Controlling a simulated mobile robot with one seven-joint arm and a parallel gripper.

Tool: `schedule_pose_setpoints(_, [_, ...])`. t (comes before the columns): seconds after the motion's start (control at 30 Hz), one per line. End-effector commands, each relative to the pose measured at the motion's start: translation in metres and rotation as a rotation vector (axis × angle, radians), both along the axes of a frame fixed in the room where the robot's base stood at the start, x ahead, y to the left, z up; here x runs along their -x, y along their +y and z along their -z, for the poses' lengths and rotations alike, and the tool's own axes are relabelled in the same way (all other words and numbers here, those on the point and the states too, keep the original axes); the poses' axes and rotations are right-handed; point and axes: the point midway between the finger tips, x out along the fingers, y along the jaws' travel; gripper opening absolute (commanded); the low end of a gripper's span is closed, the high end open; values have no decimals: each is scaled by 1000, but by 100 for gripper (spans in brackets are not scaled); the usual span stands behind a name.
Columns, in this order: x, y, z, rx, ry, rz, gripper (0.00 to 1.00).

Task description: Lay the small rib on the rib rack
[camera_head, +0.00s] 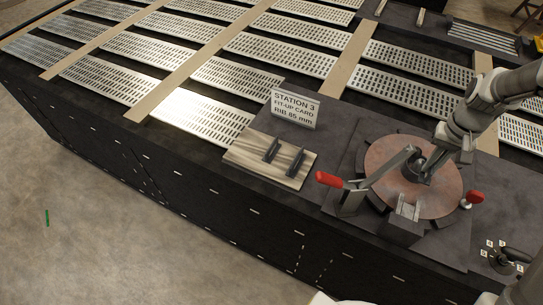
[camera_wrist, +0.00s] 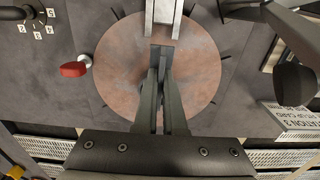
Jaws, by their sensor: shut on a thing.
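My gripper (camera_head: 418,169) is over the middle of the round coppery disc (camera_head: 385,163), pointing down. In the wrist view its fingers (camera_wrist: 161,62) are close together, shut on a small dark grey piece (camera_wrist: 160,48) that I take for the small rib. The fingers hide most of it, and I cannot tell whether it touches the disc. The rib rack appears to be the wooden board (camera_head: 238,155) with two dark upright bars, left of the disc on the same bench. No rib shows on it.
A red-handled clamp (camera_head: 328,179) reaches over the disc from the left. Another red handle (camera_head: 474,197) is at the right. A pale metal bracket (camera_head: 408,207) stands at the disc's front edge. The station card (camera_head: 294,107) stands behind the board. Slotted panels lie beyond.

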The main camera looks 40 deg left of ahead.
Motion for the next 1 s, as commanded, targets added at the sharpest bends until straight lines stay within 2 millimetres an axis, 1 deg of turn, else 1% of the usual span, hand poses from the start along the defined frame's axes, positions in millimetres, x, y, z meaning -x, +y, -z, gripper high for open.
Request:
schedule_pose_setpoints(0.37, [0,0,0,0,-1,0,0])
schedule_pose_setpoints(0.47, [2,-6,4,0,-1,11,0])
schedule_pose_setpoints(0.57, [11,-28,19,0,2,52,0])
schedule_pose_setpoints(0.7, [32,-67,43,0,2,130,0])
schedule_pose_setpoints(0.8, [45,-87,55,0,0,173,0])
schedule_pose_setpoints(0.9, [53,-98,60,0,-1,196,0])
schedule_pose_setpoints(1.0, [54,-100,61,0,-2,202,0])
